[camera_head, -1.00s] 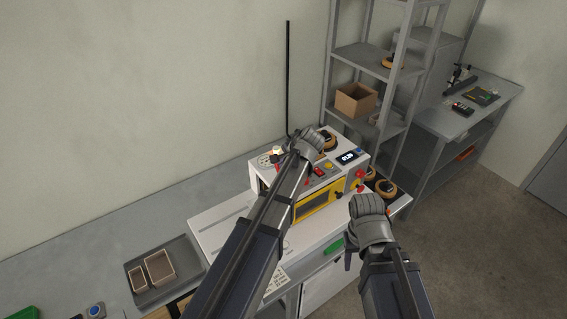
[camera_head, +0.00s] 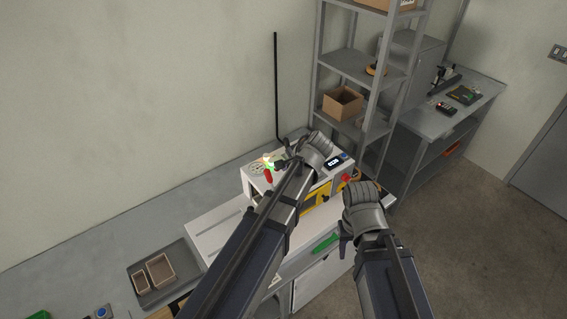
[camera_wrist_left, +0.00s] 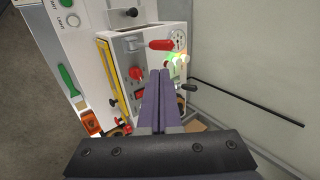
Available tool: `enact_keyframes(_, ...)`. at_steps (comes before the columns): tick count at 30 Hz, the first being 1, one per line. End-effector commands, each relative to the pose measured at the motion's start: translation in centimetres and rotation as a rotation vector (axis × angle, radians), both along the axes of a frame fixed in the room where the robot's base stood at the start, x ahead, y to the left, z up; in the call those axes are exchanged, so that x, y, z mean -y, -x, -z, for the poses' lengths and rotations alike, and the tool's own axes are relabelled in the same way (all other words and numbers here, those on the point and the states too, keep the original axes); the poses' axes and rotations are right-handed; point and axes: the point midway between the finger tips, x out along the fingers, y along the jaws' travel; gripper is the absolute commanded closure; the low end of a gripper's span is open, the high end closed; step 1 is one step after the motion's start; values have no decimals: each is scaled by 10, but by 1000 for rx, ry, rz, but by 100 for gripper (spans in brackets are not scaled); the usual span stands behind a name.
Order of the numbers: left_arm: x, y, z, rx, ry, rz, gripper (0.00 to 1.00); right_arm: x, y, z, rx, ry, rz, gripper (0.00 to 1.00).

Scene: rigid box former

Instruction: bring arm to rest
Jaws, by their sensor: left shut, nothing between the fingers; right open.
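The box former (camera_head: 232,228) is a white machine on the bench, with a yellow-framed front and a small lit display (camera_head: 333,161) on top. My left gripper (camera_head: 276,163) hangs over its top, beside a glowing green-yellow light (camera_head: 268,160) and a red handle (camera_head: 268,176). In the left wrist view its fingers (camera_wrist_left: 160,80) are pressed together and empty, pointing at the panel with the red handle (camera_wrist_left: 160,44) and the lit lamp (camera_wrist_left: 178,60). My right gripper (camera_head: 345,245) points down in front of the machine, holding nothing visible; its fingers are small in view.
A grey tray (camera_head: 183,253) with two small boxes lies on the bench at left. A tall shelf rack (camera_head: 350,66) with a cardboard box (camera_head: 343,103) stands behind right. A side bench (camera_head: 425,120) holds tools. The floor at right is clear.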

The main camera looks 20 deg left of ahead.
Motion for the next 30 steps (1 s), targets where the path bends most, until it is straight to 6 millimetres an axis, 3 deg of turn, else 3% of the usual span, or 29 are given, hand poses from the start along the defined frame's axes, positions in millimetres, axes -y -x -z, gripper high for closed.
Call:
enact_keyframes(14, 3, 5, 4, -2, 7, -3, 100, 0, 0, 3, 0, 0, 2, 50)
enact_keyframes(17, 12, 19, 29, -14, 40, -22, 100, 0, 0, 24, 0, 0, -1, 50)
enact_keyframes(20, 27, 45, 71, -39, 104, -63, 100, 0, 0, 58, 1, 1, -5, 50)
enact_keyframes(24, 53, 90, 132, -93, 209, -134, 100, 0, -1, 108, 1, 1, -13, 50)
enact_keyframes(30, 88, 153, 207, -186, 338, -233, 100, 0, -1, 170, 3, 2, -23, 50)
